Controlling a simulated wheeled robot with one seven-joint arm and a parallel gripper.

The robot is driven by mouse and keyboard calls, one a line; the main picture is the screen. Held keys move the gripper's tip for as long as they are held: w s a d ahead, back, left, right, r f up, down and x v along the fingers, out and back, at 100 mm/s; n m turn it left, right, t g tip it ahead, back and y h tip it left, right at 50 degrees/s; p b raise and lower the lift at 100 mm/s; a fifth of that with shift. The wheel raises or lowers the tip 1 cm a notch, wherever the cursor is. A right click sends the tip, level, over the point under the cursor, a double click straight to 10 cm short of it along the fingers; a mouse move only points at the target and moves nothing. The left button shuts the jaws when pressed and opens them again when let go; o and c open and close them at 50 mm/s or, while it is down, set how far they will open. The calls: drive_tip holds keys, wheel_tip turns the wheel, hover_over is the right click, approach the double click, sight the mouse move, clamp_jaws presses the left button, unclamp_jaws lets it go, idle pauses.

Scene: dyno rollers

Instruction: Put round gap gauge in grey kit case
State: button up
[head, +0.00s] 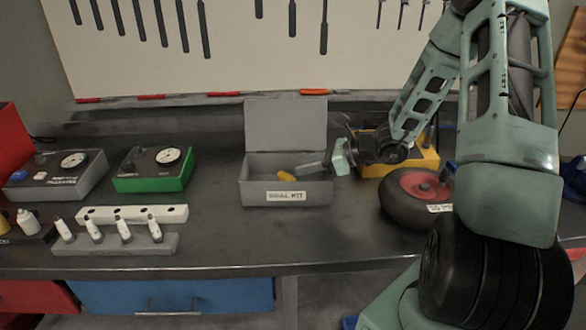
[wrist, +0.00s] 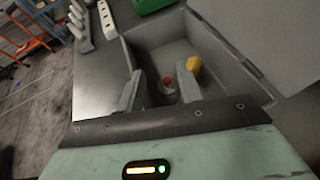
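The grey kit case (head: 250,192) stands on the bench with its lid up, and its open inside fills much of the wrist view (wrist: 228,98). A small round piece with a red top (wrist: 167,66) shows between and beyond the fingers, inside the case, and looks apart from both. It may be the round gap gauge, but it is too small to tell. A yellow piece (wrist: 194,66) lies beside it in the case.
A green gauge box (head: 150,185) and a grey gauge box (head: 55,187) stand to the left. A rack of white bottles (head: 115,243) is nearer the front edge. A black wheel with a red hub (head: 405,205) and a yellow box (head: 428,160) stand right of the case.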

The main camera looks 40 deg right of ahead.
drive_tip(key=v, duration=0.7)
drive_tip(key=s+a+n+g, duration=0.3)
drive_tip(key=a+n+g, duration=0.2)
drive_tip(key=a+n, duration=0.5)
drive_tip(key=s+a+n+g, duration=0.3)
drive_tip(key=a+n+g, duration=0.2)
drive_tip(key=a, duration=0.8)
drive_tip(key=s+a+r+n+h, duration=0.1)
drive_tip(key=s+a+n+h, duration=0.3)
drive_tip(key=s+n, duration=0.3)
drive_tip(key=s+a+n+h, duration=0.3)
drive_tip(key=s+a+n, duration=0.4)
drive_tip(key=n, duration=0.7)
drive_tip(key=shift+s+r+h, duration=0.4)
drive_tip(key=shift+s, duration=0.1)
